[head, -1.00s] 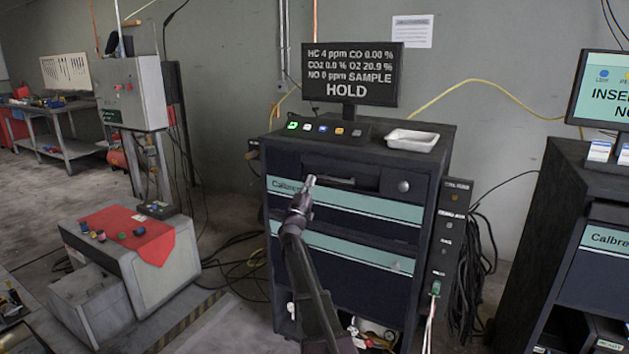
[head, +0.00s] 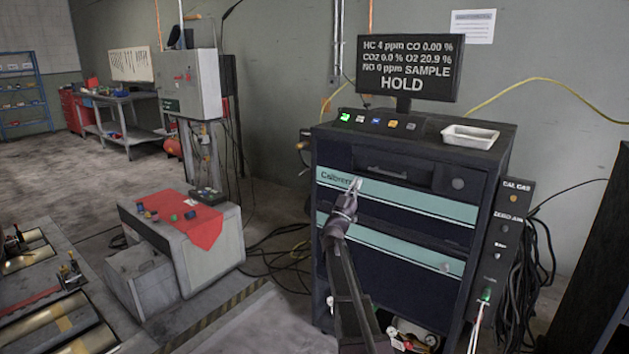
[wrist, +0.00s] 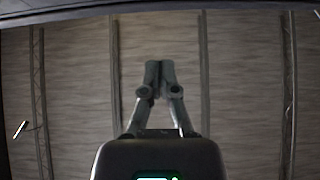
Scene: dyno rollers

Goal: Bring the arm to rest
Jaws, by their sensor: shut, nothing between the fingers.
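My arm (head: 350,285) rises from the bottom of the head view in front of the dark analyser cabinet. My gripper (head: 357,183) is at its upper end, in front of the cabinet's upper teal band as seen from the head. In the wrist view my gripper (wrist: 153,68) has its fingertips together with nothing between them. Behind it in that view is only a brown-grey panelled surface, out of reach of the fingers as far as I can tell.
The analyser cabinet (head: 395,235) carries a monitor (head: 408,70) reading HOLD and a white tray (head: 470,136). A grey bench (head: 190,255) with a red cloth (head: 206,226) stands to the left. Rollers (head: 60,320) lie at lower left. Cables (head: 525,275) hang at the cabinet's right.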

